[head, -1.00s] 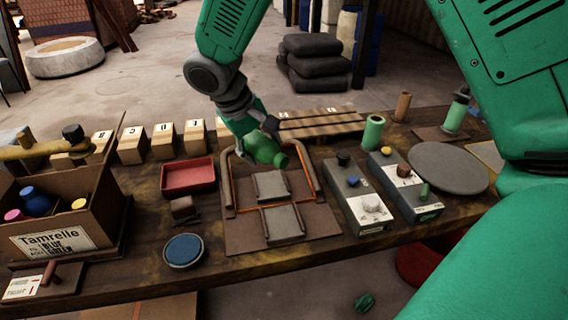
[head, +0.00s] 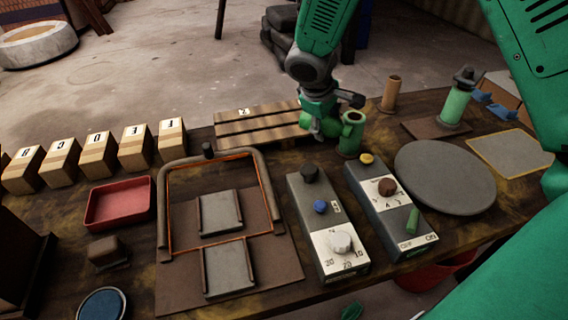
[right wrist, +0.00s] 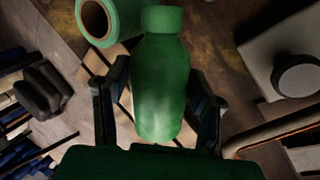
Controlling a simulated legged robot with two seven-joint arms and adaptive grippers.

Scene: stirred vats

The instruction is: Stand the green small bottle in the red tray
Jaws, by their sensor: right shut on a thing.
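The green small bottle (right wrist: 160,90) is between the two fingers of my right gripper (head: 330,108), as the right wrist view shows. The gripper is shut on its body, and the neck and cap point away from my palm. In the head view the bottle (head: 318,124) is partly hidden by the gripper, just left of an upright green tube (head: 351,135). I cannot tell whether bottle and tube touch. The red tray (head: 119,205) stands empty on the left of the table, well apart from the gripper. My left gripper is not in view.
Between gripper and tray are a slatted wooden rack (head: 258,127) and a raised tubular frame (head: 262,185) around grey plates. Lettered blocks (head: 98,158) stand behind the tray. Two control boxes (head: 325,225) and a grey disc (head: 444,177) lie nearer and right.

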